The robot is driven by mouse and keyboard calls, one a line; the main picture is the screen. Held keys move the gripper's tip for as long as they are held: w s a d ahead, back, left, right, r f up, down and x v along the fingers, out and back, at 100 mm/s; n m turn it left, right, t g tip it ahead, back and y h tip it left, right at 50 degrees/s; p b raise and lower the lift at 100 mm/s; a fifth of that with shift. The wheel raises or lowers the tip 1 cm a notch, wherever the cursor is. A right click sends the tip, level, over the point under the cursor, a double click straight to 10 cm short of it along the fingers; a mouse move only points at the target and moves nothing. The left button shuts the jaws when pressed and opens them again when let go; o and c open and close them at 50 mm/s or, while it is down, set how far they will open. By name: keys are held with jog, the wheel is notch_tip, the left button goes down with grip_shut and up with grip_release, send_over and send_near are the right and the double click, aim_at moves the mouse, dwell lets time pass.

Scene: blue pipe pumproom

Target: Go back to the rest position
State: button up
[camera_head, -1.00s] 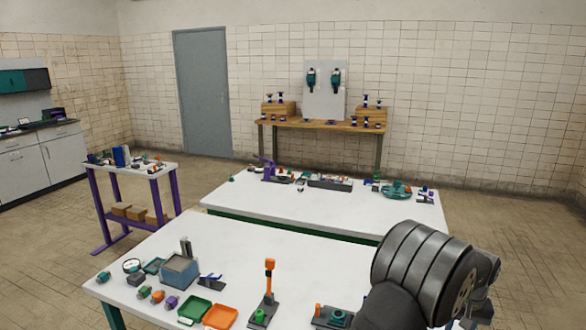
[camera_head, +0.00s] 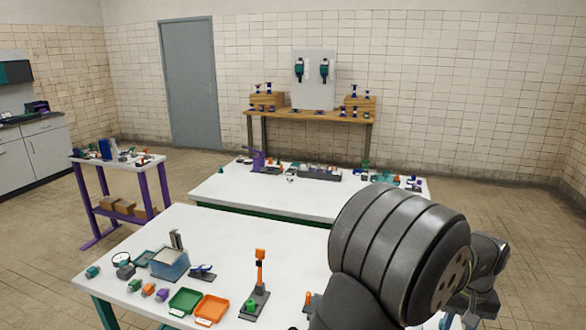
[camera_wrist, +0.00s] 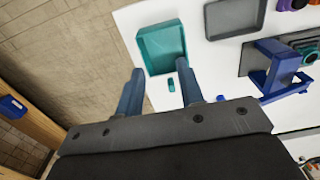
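My gripper (camera_wrist: 160,88) shows in the wrist view with its two blue-grey fingers spread apart and nothing between them. It hangs over the edge of a white table (camera_wrist: 200,55). In the head view my dark arm fills the lower right, and my fingers cannot be made out there.
The near white table (camera_head: 220,240) carries an orange tray (camera_head: 211,309), a green tray (camera_head: 185,301), a grey-blue bin (camera_head: 169,264) and an orange-topped stand (camera_head: 260,268). A second table (camera_head: 300,195) stands behind. Floor at the right is clear.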

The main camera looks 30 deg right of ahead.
jog(key=w+a+r+n+g+h, duration=0.1)
jog(key=w+r+n, duration=0.3)
jog(key=r+n, duration=0.3)
jog(key=shift+w+a+r+n+g, duration=0.15)
jog(key=shift+a+r+n+g, duration=0.15)
jog(key=shift+r, duration=1.15)
jog(key=s+d+f+m+t+y, duration=0.1)
jog(key=s+f+m, duration=0.3)
jog(key=f+m, duration=0.3)
notch_tip(320, 180, down, 3)
jog(key=shift+s+d+f+m+t, duration=0.1)
jog(key=shift+s+d+m+t, duration=0.05)
jog(key=shift+d+m+t, duration=0.15)
